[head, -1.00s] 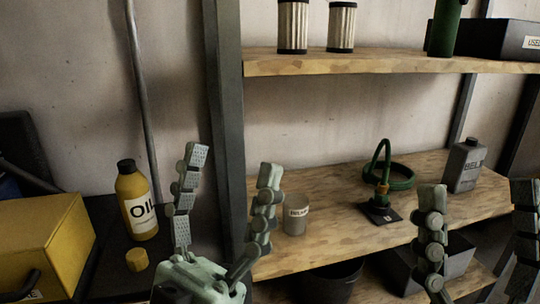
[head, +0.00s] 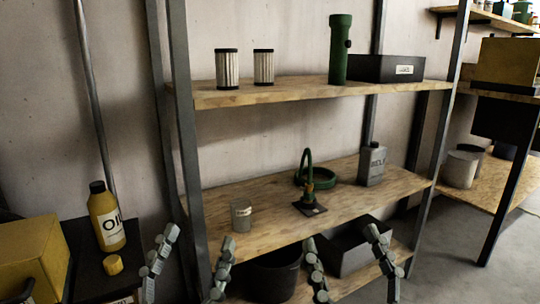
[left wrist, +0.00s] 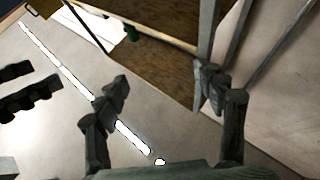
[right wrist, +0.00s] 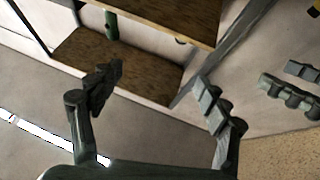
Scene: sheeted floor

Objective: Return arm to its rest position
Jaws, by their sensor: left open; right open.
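The left wrist view shows the left gripper (left wrist: 160,95) open over bare floor and shelf edges. The right wrist view shows the right gripper (right wrist: 155,95) open and empty. Both palms are cut off or hidden in the head view.
The shelf unit (head: 300,92) holds two filters, a green flashlight (head: 340,50), a grey cup (head: 241,215), a green hose coil and a grey bottle (head: 372,163). A yellow oil bottle (head: 106,220) and its cap stand at left. Floor (head: 460,260) is clear at right.

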